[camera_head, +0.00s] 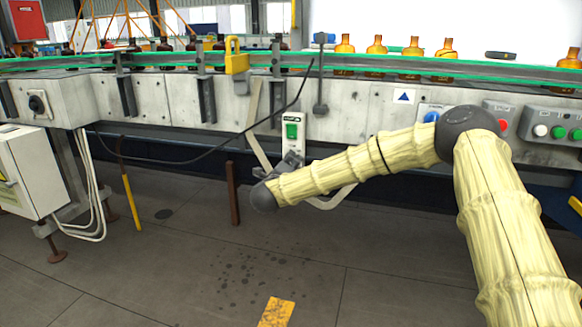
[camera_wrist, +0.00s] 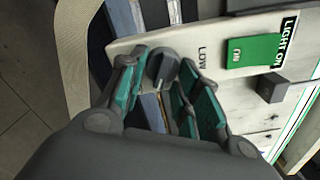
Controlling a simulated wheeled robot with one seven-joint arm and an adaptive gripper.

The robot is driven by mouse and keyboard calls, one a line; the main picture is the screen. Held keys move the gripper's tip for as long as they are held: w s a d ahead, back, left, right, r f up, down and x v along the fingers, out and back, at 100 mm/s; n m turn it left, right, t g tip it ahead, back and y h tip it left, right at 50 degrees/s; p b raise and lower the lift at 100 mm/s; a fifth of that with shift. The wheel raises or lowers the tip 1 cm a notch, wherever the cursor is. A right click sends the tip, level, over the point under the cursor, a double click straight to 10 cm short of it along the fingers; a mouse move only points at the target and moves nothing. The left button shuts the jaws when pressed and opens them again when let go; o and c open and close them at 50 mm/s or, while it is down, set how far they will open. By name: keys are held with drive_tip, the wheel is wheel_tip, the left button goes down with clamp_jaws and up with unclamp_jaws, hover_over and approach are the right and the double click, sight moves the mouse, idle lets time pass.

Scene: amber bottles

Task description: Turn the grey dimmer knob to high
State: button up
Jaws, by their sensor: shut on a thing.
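The grey dimmer knob (camera_wrist: 163,68) sits on a pale panel (camera_wrist: 215,42), beside the printed word LOW, in the wrist view. My gripper (camera_wrist: 160,72) has its teal-padded fingers on both sides of the knob and is shut on it. The knob's pointer direction is hard to read between the fingers. A green ON switch (camera_wrist: 250,52) and a LIGHT ON label are on the same panel.
A dark square block (camera_wrist: 272,89) stands out near the switch. A black cable (camera_head: 215,145) hangs left of the panel. A conveyor with amber bottles (camera_head: 376,45) runs above. A yellow padlock-shaped part (camera_head: 236,58) is at its edge. Button boxes (camera_head: 550,130) are at right. Open floor lies in front.

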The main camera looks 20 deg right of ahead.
drive_tip(key=shift+f+m, duration=0.2)
drive_tip(key=shift+m, duration=0.1)
drive_tip(key=o, duration=0.9)
drive_tip(key=shift+r, duration=0.1)
drive_tip(key=shift+s, duration=0.1)
drive_tip(key=v, duration=1.2)
